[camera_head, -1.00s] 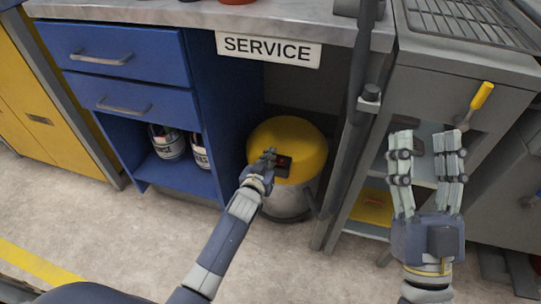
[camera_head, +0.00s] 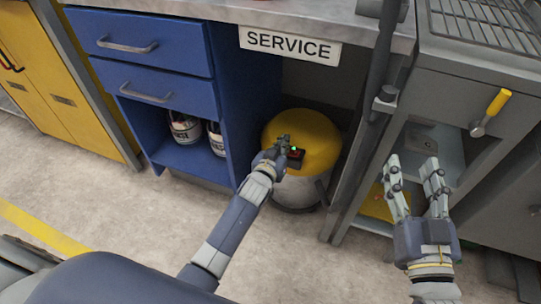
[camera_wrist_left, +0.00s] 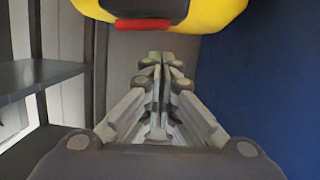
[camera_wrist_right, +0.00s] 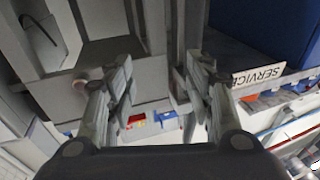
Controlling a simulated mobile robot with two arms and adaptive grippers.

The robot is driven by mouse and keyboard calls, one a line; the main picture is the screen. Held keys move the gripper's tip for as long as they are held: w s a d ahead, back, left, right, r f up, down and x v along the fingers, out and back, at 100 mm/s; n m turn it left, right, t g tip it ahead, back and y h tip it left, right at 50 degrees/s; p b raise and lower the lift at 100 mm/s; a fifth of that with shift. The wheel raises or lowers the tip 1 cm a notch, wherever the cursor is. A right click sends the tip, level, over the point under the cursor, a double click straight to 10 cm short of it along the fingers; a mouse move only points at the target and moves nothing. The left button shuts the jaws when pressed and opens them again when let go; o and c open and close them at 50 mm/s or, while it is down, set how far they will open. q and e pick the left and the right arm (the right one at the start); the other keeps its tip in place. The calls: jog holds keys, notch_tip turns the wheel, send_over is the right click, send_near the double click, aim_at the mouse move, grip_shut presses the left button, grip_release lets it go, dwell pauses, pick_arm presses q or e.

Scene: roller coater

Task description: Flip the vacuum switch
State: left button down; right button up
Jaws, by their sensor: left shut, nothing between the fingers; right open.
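The vacuum (camera_head: 312,130), a canister with a yellow lid and a grey lower body, stands under the counter. Its switch (camera_head: 297,157) is a small dark box with a red part and a lit green spot on the lid's front. My left gripper (camera_head: 283,142) is shut and empty, right beside the switch and partly hiding it; contact cannot be told. In the left wrist view, the red switch part (camera_wrist_left: 143,24) shows on the yellow lid (camera_wrist_left: 215,12), above the closed fingertips (camera_wrist_left: 163,60). My right gripper (camera_head: 410,170) is open and empty, well to the right of the vacuum.
A blue drawer cabinet (camera_head: 150,95) with cans (camera_head: 184,128) on its lower shelf stands left of the vacuum. A SERVICE sign (camera_head: 290,45) hangs from the counter edge (camera_head: 250,15). A grey machine with a yellow-handled lever (camera_head: 497,103) stands right. The floor in front is clear.

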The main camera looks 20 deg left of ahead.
pick_arm(q)
notch_tip(320, 180, up, 2)
jog(key=shift+a+r+p, duration=0.1)
jog(key=shift+a+p, duration=0.05)
jog(key=shift+p, duration=0.8)
pick_arm(e)
jog(key=s+d+f+g+h, duration=0.1)
jog(key=s+f+g, duration=0.15)
jog(key=f, duration=0.35)
jog(key=s+d+f+g+h, duration=0.1)
jog(key=d+f+g, duration=0.1)
jog(key=f+g, duration=0.25)
pick_arm(q)
jog(key=p+v, duration=0.3)
jog(key=v, duration=0.7)
pick_arm(e)
jog(key=s+d+f+g+h, duration=0.2)
jog(key=s+d+f+g, duration=0.2)
jog(key=s+f+g, duration=0.3)
jog(key=s+f, duration=0.2)
jog(key=s, duration=0.3)
jog(key=shift+s+m, duration=0.35)
jog(key=shift+m, duration=0.05)
pick_arm(q)
jog(key=shift+a+f, duration=0.15)
jog(key=shift+f, duration=0.05)
pick_arm(e)
jog(key=shift+r, duration=0.1)
